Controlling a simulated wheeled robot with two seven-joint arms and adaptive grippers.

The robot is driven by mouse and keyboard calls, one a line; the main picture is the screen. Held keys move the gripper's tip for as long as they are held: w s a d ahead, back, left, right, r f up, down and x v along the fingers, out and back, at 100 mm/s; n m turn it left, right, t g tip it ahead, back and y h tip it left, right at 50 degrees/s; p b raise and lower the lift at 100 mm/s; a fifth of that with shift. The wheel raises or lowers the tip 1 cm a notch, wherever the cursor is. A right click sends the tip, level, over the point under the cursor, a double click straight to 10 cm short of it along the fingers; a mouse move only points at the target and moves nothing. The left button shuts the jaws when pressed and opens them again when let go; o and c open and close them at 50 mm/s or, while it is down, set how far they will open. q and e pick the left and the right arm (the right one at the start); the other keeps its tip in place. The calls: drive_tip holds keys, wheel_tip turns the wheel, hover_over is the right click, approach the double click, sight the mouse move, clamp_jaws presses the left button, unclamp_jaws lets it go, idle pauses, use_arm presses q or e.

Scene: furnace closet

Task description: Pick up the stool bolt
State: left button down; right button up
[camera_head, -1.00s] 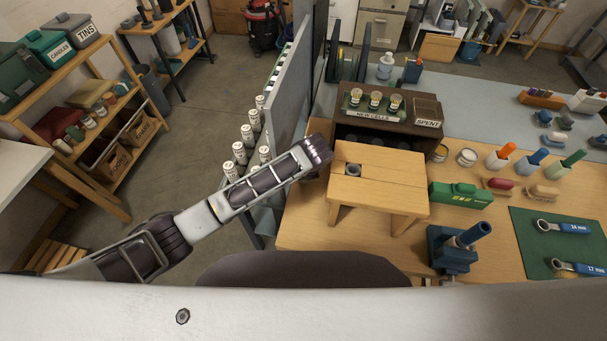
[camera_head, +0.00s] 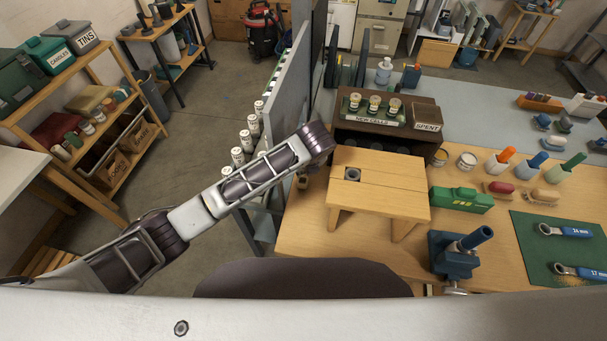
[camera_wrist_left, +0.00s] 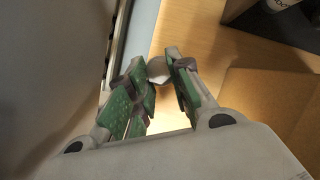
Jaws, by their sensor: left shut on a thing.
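My left gripper (camera_wrist_left: 157,76) is shut on a small pale, hex-shaped piece, which looks like the head of the stool bolt (camera_wrist_left: 158,68), held between the green-padded fingertips. The rest of the bolt is hidden by the fingers. In the head view my left arm reaches in from the left, and its wrist end stands just left of the small wooden stool (camera_head: 385,190). The fingers and bolt cannot be made out clearly there. My right gripper is not in view.
A grey upright panel (camera_head: 290,95) stands just behind and left of my wrist. The dark "NEW CELLS" box (camera_head: 385,132) is behind the stool. A green case (camera_head: 461,200) and a blue vise-like fixture (camera_head: 453,257) stand to the right on the wooden bench (camera_head: 310,222).

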use_arm(q)
drive_tip(key=shift+r, duration=2.2)
drive_tip(key=c, duration=1.9)
unclamp_jaws()
clamp_jaws()
drive_tip(key=shift+r, duration=0.15)
drive_tip(key=shift+r+p, duration=0.55)
drive_tip(key=shift+r, duration=2.2)
